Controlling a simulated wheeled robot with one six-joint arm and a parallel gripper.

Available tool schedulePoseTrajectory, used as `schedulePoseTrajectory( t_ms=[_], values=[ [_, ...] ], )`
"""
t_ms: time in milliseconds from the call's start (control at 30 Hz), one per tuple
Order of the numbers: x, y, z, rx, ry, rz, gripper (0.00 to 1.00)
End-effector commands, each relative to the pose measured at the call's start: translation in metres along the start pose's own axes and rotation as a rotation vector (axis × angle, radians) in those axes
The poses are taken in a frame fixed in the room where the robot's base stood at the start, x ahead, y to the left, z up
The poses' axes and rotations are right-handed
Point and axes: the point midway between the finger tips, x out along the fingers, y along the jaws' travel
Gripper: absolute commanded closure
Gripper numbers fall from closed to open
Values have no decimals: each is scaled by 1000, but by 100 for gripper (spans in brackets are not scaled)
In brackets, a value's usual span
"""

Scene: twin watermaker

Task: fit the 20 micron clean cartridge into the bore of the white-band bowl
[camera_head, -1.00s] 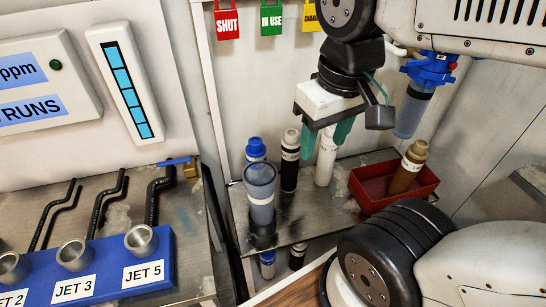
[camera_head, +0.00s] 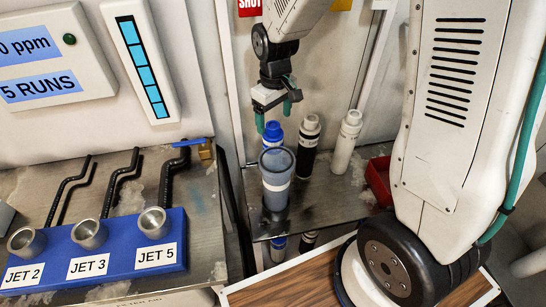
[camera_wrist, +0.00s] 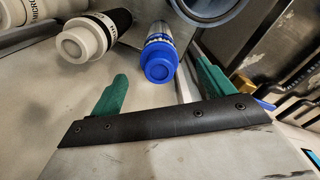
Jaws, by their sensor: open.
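The white-band bowl (camera_head: 276,192), a translucent grey-blue cup with a white band, stands upright on the metal shelf. Its open rim (camera_wrist: 208,14) shows at the top of the wrist view. Behind it stand a blue-capped cartridge (camera_head: 273,133), a black cartridge with a white cap (camera_head: 306,153) and a white cartridge (camera_head: 344,150). I cannot read which is 20 micron. My gripper (camera_head: 274,115) is open and empty above the blue-capped cartridge. In the wrist view, the blue cap (camera_wrist: 159,65) lies between the green fingers, apart from them; the black cartridge (camera_wrist: 112,22) is left.
A red tray (camera_head: 379,180) is partly hidden behind my arm at right. A blue rack with metal cups (camera_head: 120,262) stands on the left bench, with black hooked tubes behind it. Other cartridges stand below the shelf. Bare shelf (camera_head: 325,205) lies right of the bowl.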

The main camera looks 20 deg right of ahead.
Motion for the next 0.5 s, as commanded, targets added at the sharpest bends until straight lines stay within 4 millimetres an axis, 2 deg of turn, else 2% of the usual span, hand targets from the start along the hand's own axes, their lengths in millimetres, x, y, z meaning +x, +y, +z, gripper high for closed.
schedulePoseTrajectory(
  t_ms=[133,500],
  values=[
    [17,2,-6,-12,-6,-2,19],
    [63,3,-6,-13,-8,-3,19]
  ],
)
